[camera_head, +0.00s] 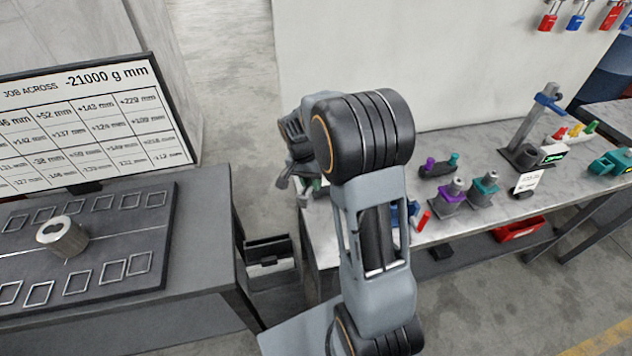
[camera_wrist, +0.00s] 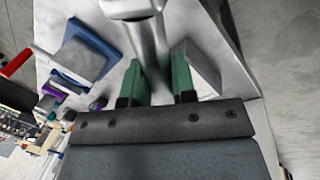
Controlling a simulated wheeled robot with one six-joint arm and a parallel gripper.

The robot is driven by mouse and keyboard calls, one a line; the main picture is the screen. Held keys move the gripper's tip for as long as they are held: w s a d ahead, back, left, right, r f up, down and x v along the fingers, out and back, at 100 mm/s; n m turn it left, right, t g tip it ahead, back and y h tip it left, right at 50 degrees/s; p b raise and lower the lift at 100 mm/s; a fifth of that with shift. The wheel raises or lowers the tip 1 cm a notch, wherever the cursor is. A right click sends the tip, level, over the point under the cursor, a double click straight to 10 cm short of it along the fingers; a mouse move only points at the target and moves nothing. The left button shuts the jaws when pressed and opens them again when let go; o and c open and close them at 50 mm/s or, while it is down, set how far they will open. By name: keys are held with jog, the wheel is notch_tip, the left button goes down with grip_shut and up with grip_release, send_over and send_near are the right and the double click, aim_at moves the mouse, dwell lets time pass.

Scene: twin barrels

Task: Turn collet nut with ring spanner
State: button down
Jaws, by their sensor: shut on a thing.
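My gripper (camera_wrist: 158,84) has green fingertips, shut on a pale grey metal bar (camera_wrist: 150,42) that runs up out of the wrist view. It looks like the ring spanner's handle; its ring end is not clear to see. In the head view my gripper is mostly hidden behind my arm, above the bench's near left end. Two holders with metal tops stand upright on the bench, a purple one (camera_head: 451,197) and a teal one (camera_head: 484,189), well right of my gripper. Which of them bears the collet nut I cannot tell.
The marble-topped bench (camera_head: 400,265) runs along a pale wall panel. A grey stand (camera_head: 532,128), a white card (camera_head: 527,182) and a dark rack (camera_head: 438,170) stand on it. A dark table with a board (camera_head: 130,222) and metal cylinder (camera_head: 62,237) is at left.

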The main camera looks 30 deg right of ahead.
jog(key=shift+w+a+m, duration=0.25)
jog(key=shift+w+m, duration=0.05)
jog(key=shift+w, duration=0.05)
jog(key=shift+w+a+m, duration=0.6)
jog(key=shift+w+m, duration=0.3)
jog(key=shift+m, duration=0.1)
jog(key=shift+w+a+m+y+p, duration=0.2)
jog(key=shift+w+m+p, duration=0.05)
jog(key=shift+w+m, duration=0.25)
jog(key=shift+w+a+m+y+p, duration=0.2)
jog(key=shift+w+m+p, duration=0.05)
jog(key=shift+w+m, duration=0.25)
